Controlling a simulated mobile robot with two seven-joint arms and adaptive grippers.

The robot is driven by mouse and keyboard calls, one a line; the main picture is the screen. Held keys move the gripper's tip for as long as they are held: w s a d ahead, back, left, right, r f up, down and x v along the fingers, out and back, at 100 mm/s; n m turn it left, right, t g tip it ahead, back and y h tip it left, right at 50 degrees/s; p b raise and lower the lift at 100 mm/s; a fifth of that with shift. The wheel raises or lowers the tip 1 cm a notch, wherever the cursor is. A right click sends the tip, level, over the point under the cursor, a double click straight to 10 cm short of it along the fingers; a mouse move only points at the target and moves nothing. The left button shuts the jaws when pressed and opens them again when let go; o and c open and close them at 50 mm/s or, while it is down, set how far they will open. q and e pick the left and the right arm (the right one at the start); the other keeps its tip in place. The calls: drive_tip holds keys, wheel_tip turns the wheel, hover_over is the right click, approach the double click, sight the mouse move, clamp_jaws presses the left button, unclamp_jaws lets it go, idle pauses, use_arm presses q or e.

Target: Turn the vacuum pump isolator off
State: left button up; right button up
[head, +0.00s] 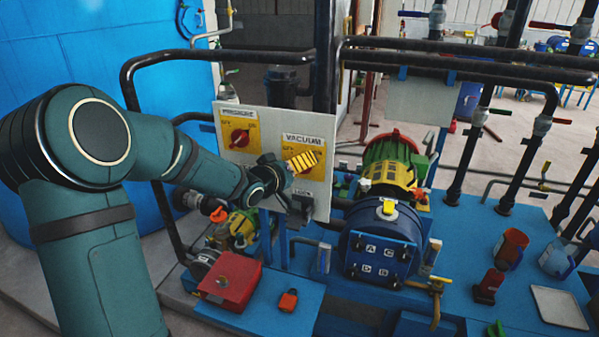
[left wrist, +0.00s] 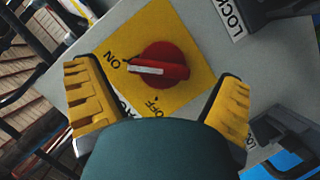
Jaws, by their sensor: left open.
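The vacuum isolator is a red round knob (left wrist: 160,67) on a yellow plate (left wrist: 188,30), seen in the left wrist view. The white bar on the knob points left, toward the ON mark; the OFF mark is below. In the head view my arm and gripper hide this knob, under the VACUUM label (head: 304,139) on the grey panel (head: 258,116). My left gripper (head: 296,168) is at the panel there. In the left wrist view the gripper (left wrist: 156,82) is open, with one yellow finger on each side of the knob. I cannot tell whether they touch it.
A second red knob (head: 239,138) on a yellow plate sits left on the same panel. Black LOCK-labelled fittings (left wrist: 283,10) stick out beside the plate. Black pipe rails (head: 225,57) pass behind; a blue pump (head: 383,243) and red box (head: 230,280) stand below.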

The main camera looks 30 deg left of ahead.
use_arm(q)
drive_tip(key=shift+w+f, duration=0.15)
drive_tip(key=shift+w, duration=0.45)
drive_tip(key=c, duration=1.2)
